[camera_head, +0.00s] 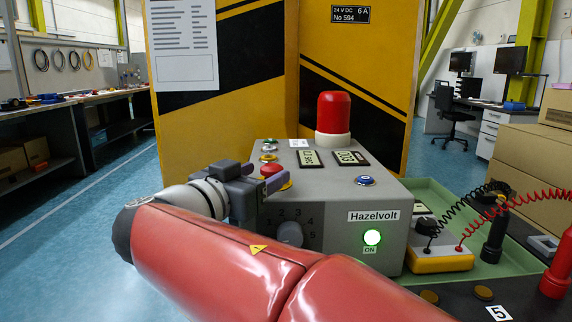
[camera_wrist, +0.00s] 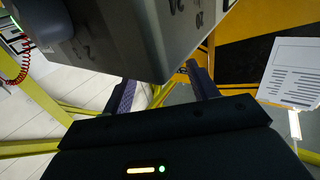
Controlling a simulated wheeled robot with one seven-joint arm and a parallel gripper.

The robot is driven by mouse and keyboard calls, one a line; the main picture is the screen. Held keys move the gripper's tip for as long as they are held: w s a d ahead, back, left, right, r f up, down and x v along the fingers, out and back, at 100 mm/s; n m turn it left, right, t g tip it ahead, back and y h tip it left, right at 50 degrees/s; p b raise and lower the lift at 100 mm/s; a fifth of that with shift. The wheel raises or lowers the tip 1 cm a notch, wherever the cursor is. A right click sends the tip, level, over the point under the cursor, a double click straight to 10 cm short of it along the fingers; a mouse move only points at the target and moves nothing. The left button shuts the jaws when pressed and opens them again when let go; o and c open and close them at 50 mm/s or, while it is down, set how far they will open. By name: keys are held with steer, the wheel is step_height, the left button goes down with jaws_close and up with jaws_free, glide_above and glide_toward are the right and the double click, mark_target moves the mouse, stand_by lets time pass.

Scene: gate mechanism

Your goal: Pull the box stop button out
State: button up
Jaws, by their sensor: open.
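The box stop button (camera_head: 270,169) is a red mushroom head on a yellow base, on the top left edge of the grey Hazelvolt box (camera_head: 330,212). My gripper (camera_head: 262,176) is at the box's left edge, its purple-grey fingers just in front of the button and partly covering it. I cannot tell whether they touch it. In the wrist view the fingers stand apart with nothing clearly between them, and the box (camera_wrist: 140,38) fills the upper middle. The red head does not show there.
A red beacon (camera_head: 333,115), small displays and a blue button (camera_head: 365,181) are on the box top. The front has a dial (camera_head: 290,233) and a lit green ON lamp (camera_head: 372,237). A yellow meter (camera_head: 440,258) with coiled leads stands right. Striped yellow panels (camera_head: 352,70) rise behind.

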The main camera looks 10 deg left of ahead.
mark_target(265, 173)
steer(key=shift+p+x, duration=0.3)
steer(key=shift+x, duration=1.6)
